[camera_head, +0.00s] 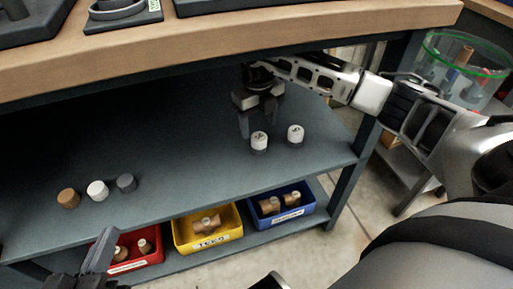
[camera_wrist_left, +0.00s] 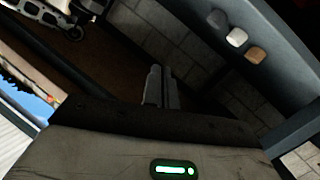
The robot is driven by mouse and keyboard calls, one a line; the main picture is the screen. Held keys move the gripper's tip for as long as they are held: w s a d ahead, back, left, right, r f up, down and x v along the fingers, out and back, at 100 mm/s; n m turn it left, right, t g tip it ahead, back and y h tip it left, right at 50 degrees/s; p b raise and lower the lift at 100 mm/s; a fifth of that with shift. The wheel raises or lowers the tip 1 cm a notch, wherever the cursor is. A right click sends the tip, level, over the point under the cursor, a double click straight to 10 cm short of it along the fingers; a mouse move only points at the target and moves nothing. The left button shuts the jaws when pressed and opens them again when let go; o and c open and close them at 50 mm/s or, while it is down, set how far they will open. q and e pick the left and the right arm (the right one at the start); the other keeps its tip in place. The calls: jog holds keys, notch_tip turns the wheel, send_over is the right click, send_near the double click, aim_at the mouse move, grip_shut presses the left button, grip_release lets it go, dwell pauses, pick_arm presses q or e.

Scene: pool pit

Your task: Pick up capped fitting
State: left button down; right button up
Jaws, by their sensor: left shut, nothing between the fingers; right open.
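Two short fittings with white marked caps and grey lower parts stand upright on the grey shelf (camera_head: 180,150): a nearer capped fitting (camera_head: 259,141) and another capped fitting (camera_head: 295,134) to its right. My right gripper (camera_head: 257,128) points down with its fingers apart, just above and behind the left one; I cannot tell whether it touches it. Nothing is seen held in it. My left gripper (camera_head: 100,252) is at the lower left, away from the fittings, with its fingers together and empty. Its closed fingers also show in the left wrist view (camera_wrist_left: 162,86).
A brown cap (camera_head: 68,198), a white cap (camera_head: 97,190) and a grey cap (camera_head: 126,183) stand on the shelf's left. Below are red (camera_head: 150,259), yellow (camera_head: 237,232) and blue (camera_head: 308,215) bins with fittings. A wooden worktop (camera_head: 230,45) overhangs the shelf.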

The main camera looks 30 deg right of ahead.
aim_at(258, 136)
notch_tip(258, 136, down, 6)
jog(key=shift+f+b, duration=0.1)
jog(key=shift+b, duration=0.9)
jog(key=c, duration=1.1)
